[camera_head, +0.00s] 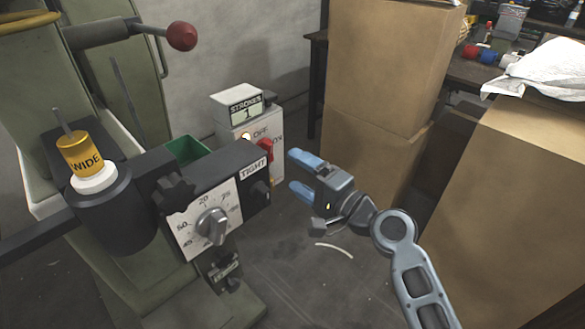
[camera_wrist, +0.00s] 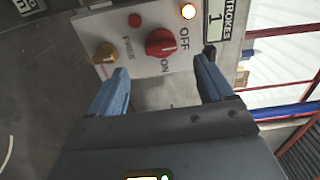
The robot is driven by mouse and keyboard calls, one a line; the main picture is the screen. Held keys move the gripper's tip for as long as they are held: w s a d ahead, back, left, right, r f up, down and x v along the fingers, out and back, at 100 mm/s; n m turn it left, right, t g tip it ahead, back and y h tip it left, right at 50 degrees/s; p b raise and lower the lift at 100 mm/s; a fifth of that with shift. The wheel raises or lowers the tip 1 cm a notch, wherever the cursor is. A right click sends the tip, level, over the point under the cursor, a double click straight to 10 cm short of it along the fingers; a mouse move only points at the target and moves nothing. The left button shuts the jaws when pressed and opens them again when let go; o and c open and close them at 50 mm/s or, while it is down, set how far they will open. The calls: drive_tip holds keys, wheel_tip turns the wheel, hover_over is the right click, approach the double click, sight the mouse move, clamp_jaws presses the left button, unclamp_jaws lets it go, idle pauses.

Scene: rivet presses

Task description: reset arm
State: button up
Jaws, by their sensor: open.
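My gripper (camera_head: 298,174) is open and empty, its two blue fingers pointing left toward the control box (camera_head: 262,145) beside the press. In the wrist view, my gripper (camera_wrist: 160,80) has its fingers apart, with the red rotary switch (camera_wrist: 161,42) between and beyond them. The switch is marked OFF and ON. The box also carries a lit lamp (camera_wrist: 188,11), a small red button (camera_wrist: 134,20), a yellow knob (camera_wrist: 105,53) and a counter (camera_wrist: 215,18) reading STROKES 1. I see no contact between the fingers and the switch.
The green press (camera_head: 160,290) stands at left with a dial panel (camera_head: 205,222) marked TIGHT, a yellow WIDE cylinder (camera_head: 80,153) and a red-balled lever (camera_head: 181,36). Cardboard boxes (camera_head: 385,65) (camera_head: 520,200) stand behind and right of my arm. Some floor below my gripper is open.

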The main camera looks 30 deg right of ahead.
idle(0.4)
drive_tip(key=s+f+n+g+h, duration=0.1)
drive_tip(key=s+f+n+h, duration=0.3)
drive_tip(key=s, duration=0.8)
drive_tip(key=s+f+n+g+h, duration=0.1)
drive_tip(key=s+f, duration=0.5)
drive_tip(key=s, duration=0.6)
drive_tip(key=s+r+n+h, duration=0.1)
drive_tip(key=s+r+n, duration=0.2)
drive_tip(key=s, duration=0.6)
drive_tip(key=s+a+r+n, duration=0.2)
drive_tip(key=s+r+n, duration=0.45)
drive_tip(key=s, duration=0.25)
wheel_tip(320, 180, up, 18)
drive_tip(key=p, duration=1.7)
drive_tip(key=shift+a, duration=0.1)
